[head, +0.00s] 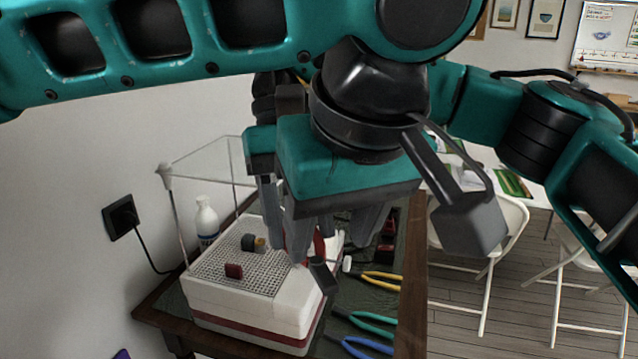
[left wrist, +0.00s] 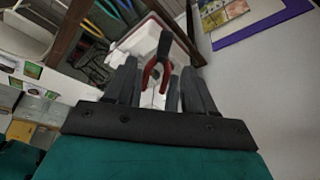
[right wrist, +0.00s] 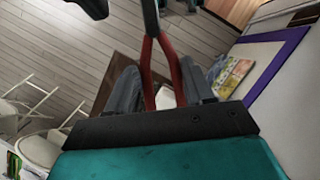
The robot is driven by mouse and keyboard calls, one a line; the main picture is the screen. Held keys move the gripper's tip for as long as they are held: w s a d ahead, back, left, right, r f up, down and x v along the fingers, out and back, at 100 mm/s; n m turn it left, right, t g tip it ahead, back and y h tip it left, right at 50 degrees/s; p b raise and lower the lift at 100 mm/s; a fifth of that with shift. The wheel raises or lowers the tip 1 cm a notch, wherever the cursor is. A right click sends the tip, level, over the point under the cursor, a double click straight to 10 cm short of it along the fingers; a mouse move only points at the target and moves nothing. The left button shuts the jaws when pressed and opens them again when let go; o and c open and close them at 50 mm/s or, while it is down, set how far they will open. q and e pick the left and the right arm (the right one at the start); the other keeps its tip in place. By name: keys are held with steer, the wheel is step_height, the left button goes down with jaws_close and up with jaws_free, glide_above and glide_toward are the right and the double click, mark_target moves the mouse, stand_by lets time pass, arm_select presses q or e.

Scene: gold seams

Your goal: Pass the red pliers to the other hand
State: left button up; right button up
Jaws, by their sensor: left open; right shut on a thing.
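The red pliers (head: 319,246) hang over the white box in the head view, jaws down, partly hidden by gripper fingers. My left gripper (head: 335,238) points down around them with its fingers apart. In the left wrist view the red handles (left wrist: 151,76) show between the open fingers (left wrist: 160,74), with the dark jaws (left wrist: 164,44) beyond. I cannot tell if a left finger touches them. My right gripper (right wrist: 160,74) is shut on the red handles (right wrist: 147,75) in the right wrist view. In the head view it is mostly hidden behind the left gripper.
The white box (head: 245,305) with a perforated top carries a small dark red block (head: 233,271). A white bottle (head: 206,222) stands behind it. Yellow (head: 381,279), teal (head: 368,322) and blue pliers (head: 362,347) lie to its right. White folding chairs (head: 490,225) stand beyond.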

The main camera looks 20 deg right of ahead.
mark_target(322, 264)
arm_select(q)
steer(key=shift+x, duration=2.3)
jaws_close()
arm_select(e)
steer(key=o, duration=1.2)
